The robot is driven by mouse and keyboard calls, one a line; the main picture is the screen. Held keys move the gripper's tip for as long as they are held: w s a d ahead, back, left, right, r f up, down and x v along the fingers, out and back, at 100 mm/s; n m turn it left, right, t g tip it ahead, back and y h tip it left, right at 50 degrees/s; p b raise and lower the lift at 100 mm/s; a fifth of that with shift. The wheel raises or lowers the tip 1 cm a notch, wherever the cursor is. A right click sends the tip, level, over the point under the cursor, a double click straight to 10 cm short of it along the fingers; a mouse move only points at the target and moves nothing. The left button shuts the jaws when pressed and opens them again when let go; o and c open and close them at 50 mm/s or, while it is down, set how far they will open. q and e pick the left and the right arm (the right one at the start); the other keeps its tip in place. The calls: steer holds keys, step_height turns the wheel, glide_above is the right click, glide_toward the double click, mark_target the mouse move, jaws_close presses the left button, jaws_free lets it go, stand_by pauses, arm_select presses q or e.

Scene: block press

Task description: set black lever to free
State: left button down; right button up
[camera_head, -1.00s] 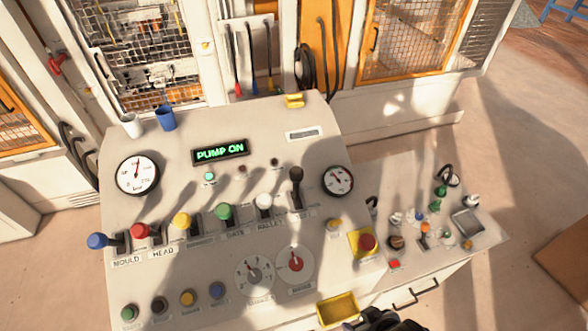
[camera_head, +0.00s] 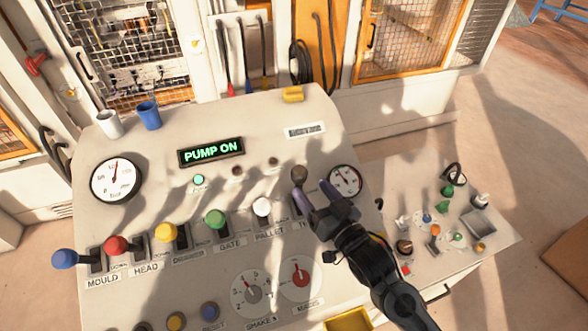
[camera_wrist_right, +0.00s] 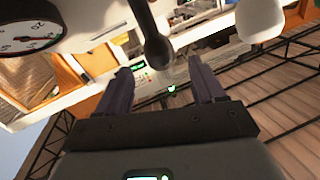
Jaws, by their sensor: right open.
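The black lever (camera_head: 299,174) is the last at the right of the lever row on the sloped panel, its dark knob standing up. In the right wrist view the black lever (camera_wrist_right: 157,50) hangs down into the picture just ahead of my fingers. My right gripper (camera_head: 315,193) is open, its fingers close to the lever, one finger covering part of its stem. In the right wrist view the gripper (camera_wrist_right: 163,85) shows its two fingers apart with nothing clearly held between them. The lever's label is mostly hidden by the gripper. My left gripper is not in view.
The white-knobbed PALLET lever (camera_head: 262,207) stands just left of the black one, with the green GATE lever (camera_head: 215,219) beyond. A round gauge (camera_head: 345,181) lies right of the gripper. A yellow tray (camera_head: 349,320) sits at the front edge. The display (camera_head: 211,151) reads PUMP ON.

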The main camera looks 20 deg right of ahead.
mark_target(294, 170)
steer(key=w, duration=0.3)
steer(key=w+a+p, duration=0.1)
steer(key=w, duration=0.2)
steer(key=w+p, duration=0.1)
steer(key=w, duration=0.1)
steer(key=shift+w+a, duration=0.3)
steer(key=shift+w, duration=0.1)
jaws_close()
